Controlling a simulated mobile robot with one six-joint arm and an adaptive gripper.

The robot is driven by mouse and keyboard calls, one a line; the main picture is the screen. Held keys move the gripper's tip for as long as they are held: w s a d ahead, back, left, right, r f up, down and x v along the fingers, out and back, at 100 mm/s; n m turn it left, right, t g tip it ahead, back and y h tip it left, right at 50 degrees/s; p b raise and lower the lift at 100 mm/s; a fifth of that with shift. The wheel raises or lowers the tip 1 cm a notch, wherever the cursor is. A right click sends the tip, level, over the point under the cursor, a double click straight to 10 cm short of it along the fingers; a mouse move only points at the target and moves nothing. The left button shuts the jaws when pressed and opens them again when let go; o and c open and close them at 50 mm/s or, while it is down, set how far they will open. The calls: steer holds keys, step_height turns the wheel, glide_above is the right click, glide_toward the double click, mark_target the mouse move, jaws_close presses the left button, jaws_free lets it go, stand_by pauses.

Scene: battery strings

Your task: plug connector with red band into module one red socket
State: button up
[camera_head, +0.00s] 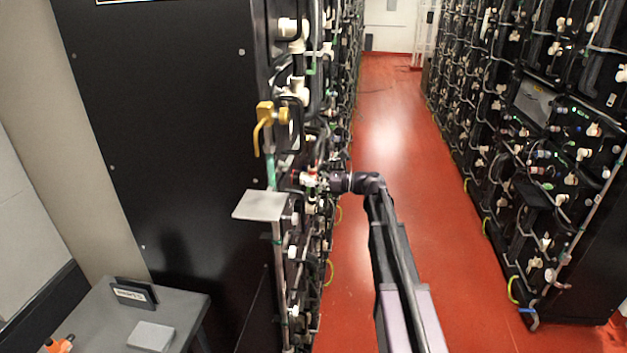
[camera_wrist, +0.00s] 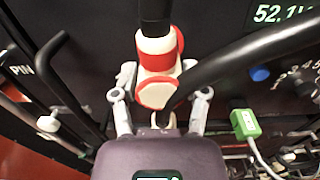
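In the head view my gripper (camera_head: 318,181) is at the left rack's front. The red socket cannot be made out, and whether the connector is seated is hidden.
The left rack (camera_head: 170,110) carries many hoses and fittings, a yellow valve handle (camera_head: 265,120) and a grey plate (camera_head: 260,205). A green connector (camera_wrist: 245,125) and a voltage display (camera_wrist: 283,14) are to the right. The red aisle floor (camera_head: 385,130) is clear.

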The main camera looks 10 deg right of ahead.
steer(key=shift+o, duration=1.2)
steer(key=shift+d, duration=0.1)
steer(key=v, duration=1.1)
steer(key=shift+d, duration=0.35)
steer(key=shift+s, duration=0.15)
jaws_close()
steer(key=shift+a, duration=0.1)
steer(key=shift+a, duration=0.1)
